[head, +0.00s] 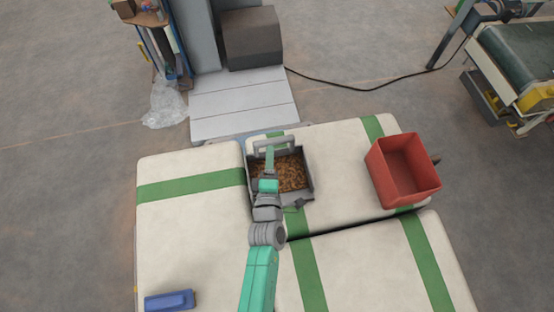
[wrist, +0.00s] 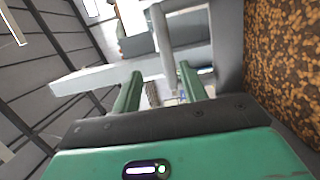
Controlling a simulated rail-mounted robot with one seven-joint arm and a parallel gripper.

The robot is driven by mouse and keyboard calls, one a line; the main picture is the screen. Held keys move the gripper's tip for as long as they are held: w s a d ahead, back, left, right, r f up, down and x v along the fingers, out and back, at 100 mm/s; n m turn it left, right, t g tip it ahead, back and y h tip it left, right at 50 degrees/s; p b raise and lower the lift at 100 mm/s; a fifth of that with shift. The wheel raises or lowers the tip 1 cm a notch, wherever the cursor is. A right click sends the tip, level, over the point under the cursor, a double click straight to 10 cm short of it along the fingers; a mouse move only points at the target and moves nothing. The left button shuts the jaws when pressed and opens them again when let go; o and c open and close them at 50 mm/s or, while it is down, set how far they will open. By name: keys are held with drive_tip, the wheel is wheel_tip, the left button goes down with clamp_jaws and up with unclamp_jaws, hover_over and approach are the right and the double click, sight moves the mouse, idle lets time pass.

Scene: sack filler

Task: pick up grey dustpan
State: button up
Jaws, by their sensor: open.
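The grey dustpan (head: 309,178) sits on the pale sacks near the middle of the head view, holding brown granules (head: 292,172). Its loop-shaped grey handle (head: 288,141) is on the far side. My gripper (head: 269,152) reaches over the dustpan toward this handle and hides part of it. In the wrist view my gripper (wrist: 159,76) is open, with its two green fingers apart. The dustpan wall (wrist: 229,45) and granules (wrist: 285,65) show at the right.
A red bin (head: 402,170) stands on the sacks (head: 190,220) to the right. A blue object (head: 169,300) lies at the lower left. A grey slatted platform (head: 243,103) with a dark box (head: 251,38) is behind. A conveyor (head: 515,55) stands at the far right.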

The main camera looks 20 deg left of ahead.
sight(270, 138)
drive_tip(key=b+x, duration=0.1)
drive_tip(key=x, duration=0.1)
drive_tip(key=f+b+x, duration=0.1)
drive_tip(key=x, duration=0.2)
drive_tip(key=b+x, duration=0.1)
drive_tip(key=x, duration=0.1)
drive_tip(key=shift+w+a+f, duration=0.1)
drive_tip(key=shift+a+f, duration=0.05)
drive_tip(key=shift+a, duration=0.05)
drive_tip(key=shift+c, duration=0.4)
clamp_jaws()
